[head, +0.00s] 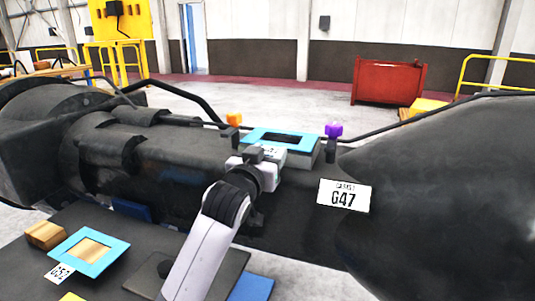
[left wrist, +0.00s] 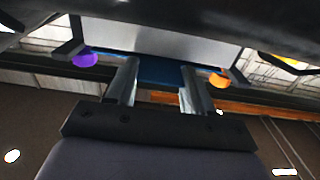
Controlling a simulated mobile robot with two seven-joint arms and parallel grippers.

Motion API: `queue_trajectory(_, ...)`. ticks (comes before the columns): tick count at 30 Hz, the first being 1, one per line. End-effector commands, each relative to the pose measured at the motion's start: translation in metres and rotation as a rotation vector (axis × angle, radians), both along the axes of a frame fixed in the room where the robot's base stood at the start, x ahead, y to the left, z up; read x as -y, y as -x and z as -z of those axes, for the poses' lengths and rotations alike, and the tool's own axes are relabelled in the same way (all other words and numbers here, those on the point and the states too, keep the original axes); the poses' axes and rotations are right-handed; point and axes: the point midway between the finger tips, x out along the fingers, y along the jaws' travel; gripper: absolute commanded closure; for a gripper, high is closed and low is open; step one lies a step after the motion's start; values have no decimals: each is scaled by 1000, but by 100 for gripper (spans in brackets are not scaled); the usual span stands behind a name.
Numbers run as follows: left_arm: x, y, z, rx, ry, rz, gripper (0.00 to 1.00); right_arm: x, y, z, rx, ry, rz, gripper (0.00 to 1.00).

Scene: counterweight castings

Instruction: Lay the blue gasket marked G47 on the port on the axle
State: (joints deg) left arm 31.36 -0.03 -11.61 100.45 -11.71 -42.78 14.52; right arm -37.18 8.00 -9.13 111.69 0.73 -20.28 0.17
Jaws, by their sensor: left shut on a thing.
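My left gripper (head: 262,157) is shut on a blue square gasket (head: 259,134) with a dark opening in its middle. The gasket lies flat over the grey raised port (head: 304,153) on top of the dark axle (head: 292,205). I cannot tell whether it rests on the port or hovers just above it. A white tag at its near edge is partly hidden by the gripper and unreadable. A white plate marked G47 (head: 343,194) is on the axle. In the left wrist view, blue (left wrist: 155,72) shows between my fingers (left wrist: 158,85). My right gripper is out of view.
An orange knob (head: 234,119) and a purple knob (head: 333,131) stand on either side of the port. Another blue gasket (head: 117,246), tagged G52, lies at the lower left near a wooden block (head: 45,235). A red bin (head: 386,82) stands far back.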

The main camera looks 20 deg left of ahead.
Motion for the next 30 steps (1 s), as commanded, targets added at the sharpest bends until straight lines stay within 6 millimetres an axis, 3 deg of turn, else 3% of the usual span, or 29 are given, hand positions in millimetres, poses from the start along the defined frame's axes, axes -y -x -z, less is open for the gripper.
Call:
queue_trajectory(12,0,0,7,0,0,0,76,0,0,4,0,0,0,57)
queue_trajectory(13,0,0,6,0,0,0,38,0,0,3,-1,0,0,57)
queue_trajectory(15,0,0,6,0,0,0,18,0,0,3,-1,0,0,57)
queue_trajectory(25,0,1,7,-1,0,0,18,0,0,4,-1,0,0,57)
queue_trajectory(30,0,13,8,-1,0,0,18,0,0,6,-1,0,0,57)
